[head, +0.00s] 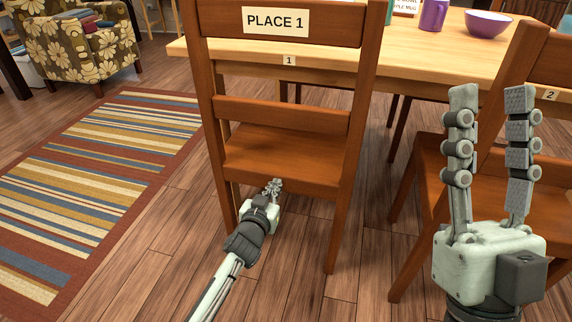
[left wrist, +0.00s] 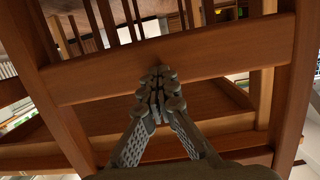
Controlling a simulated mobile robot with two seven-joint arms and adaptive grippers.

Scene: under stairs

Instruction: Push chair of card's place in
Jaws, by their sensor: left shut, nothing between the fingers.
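The wooden chair (head: 285,150) with the sign "PLACE 1" (head: 276,21) on its backrest stands at the table (head: 440,62), back towards me. The table edge behind it carries a small label "1" (head: 289,61). My left gripper (head: 276,185) is shut and empty, low at the chair's back near the seat's rear edge; contact is unclear. In the left wrist view its fingers (left wrist: 158,78) overlap a wooden rail (left wrist: 220,50). My right gripper (head: 491,92) is open and empty, raised at the right.
A second chair (head: 425,190) stands to the right, partly behind my right gripper, near label "2" (head: 551,95). A purple mug (head: 433,15) and bowl (head: 488,23) stand on the table. A striped rug (head: 100,180) and flowered armchair (head: 75,45) are at left.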

